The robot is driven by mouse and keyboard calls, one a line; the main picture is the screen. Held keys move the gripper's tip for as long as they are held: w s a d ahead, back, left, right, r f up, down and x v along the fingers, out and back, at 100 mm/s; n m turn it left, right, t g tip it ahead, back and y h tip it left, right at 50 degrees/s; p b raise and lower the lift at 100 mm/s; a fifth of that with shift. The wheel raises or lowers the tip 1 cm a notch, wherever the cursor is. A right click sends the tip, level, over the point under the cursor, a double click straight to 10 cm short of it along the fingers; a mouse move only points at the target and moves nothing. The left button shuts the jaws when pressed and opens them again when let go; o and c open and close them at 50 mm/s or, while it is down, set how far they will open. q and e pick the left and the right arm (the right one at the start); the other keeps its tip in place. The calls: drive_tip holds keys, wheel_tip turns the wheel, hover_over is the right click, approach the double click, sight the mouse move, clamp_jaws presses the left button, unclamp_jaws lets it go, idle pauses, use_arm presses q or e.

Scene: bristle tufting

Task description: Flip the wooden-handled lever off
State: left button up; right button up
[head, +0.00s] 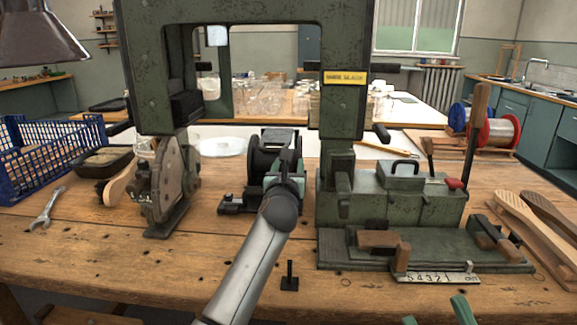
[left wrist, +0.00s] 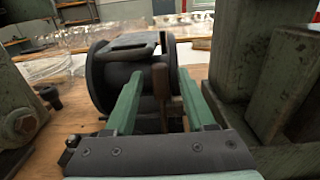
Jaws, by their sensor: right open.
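A tall lever with a wooden handle (head: 478,112) stands nearly upright at the right end of the green machine (head: 393,203). My right gripper (head: 437,314) is open at the bottom edge of the head view, in front of the machine and well short of this lever. My left gripper (head: 288,172) is at the dark spool unit (head: 262,160), its fingers mostly hidden in the head view. In the left wrist view my left gripper (left wrist: 160,82) has its green fingers apart. A small brown upright piece (left wrist: 160,88) shows between them; I cannot tell whether it touches either finger.
A green upright frame (head: 146,70) rises over the bench. A toothed plate stand (head: 167,185) is left of the spool unit. A blue crate (head: 45,160), a wrench (head: 47,207) and wooden brush blanks (head: 528,230) lie at the sides. The front left bench is mostly clear.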

use_arm(q)
clamp_jaws()
drive_tip(key=shift+f, duration=0.1)
idle(1.2)
